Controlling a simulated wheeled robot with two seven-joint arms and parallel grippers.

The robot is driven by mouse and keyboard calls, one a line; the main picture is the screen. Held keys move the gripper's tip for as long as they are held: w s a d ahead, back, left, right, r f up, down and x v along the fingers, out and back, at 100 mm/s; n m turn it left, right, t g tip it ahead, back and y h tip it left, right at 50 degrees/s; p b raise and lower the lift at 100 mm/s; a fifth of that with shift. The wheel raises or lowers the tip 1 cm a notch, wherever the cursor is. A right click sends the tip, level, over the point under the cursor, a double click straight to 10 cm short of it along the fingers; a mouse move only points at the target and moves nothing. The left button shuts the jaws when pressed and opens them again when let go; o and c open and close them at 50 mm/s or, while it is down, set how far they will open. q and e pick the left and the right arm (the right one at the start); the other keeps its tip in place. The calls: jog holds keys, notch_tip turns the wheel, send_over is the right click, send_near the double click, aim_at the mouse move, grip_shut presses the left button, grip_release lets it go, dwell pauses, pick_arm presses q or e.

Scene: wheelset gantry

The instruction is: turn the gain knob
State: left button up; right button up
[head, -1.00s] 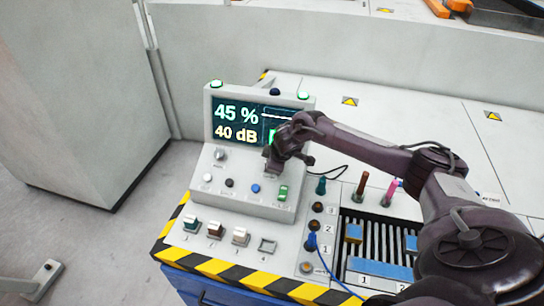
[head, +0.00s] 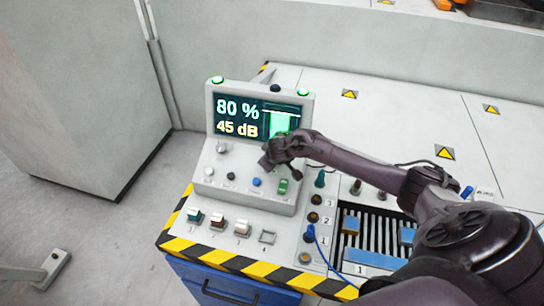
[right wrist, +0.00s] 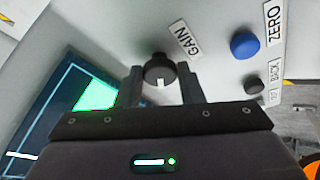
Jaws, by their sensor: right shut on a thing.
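The gain knob (right wrist: 160,68) is dark and round with a white mark, beside a GAIN label (right wrist: 187,39) in the right wrist view. My right gripper (right wrist: 160,80) has its two fingers on either side of the knob and is shut on it. In the head view my right gripper (head: 268,164) is at the console's sloped panel and hides the knob. The console screen (head: 252,118) reads 80 % and 45 dB, with a tall green bar at its right. My left gripper is out of view.
A blue ZERO button (right wrist: 244,44) and a smaller dark BACK button (right wrist: 254,86) lie near the knob. Slotted blocks (head: 350,225) and plugs stand to the right on the bench.

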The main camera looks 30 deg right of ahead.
jog(key=shift+r, duration=0.1)
jog(key=o, duration=1)
jog(key=v, duration=0.7)
jog(key=shift+s+r, duration=0.25)
jog(key=shift+r, duration=0.05)
jog(key=shift+a, duration=0.1)
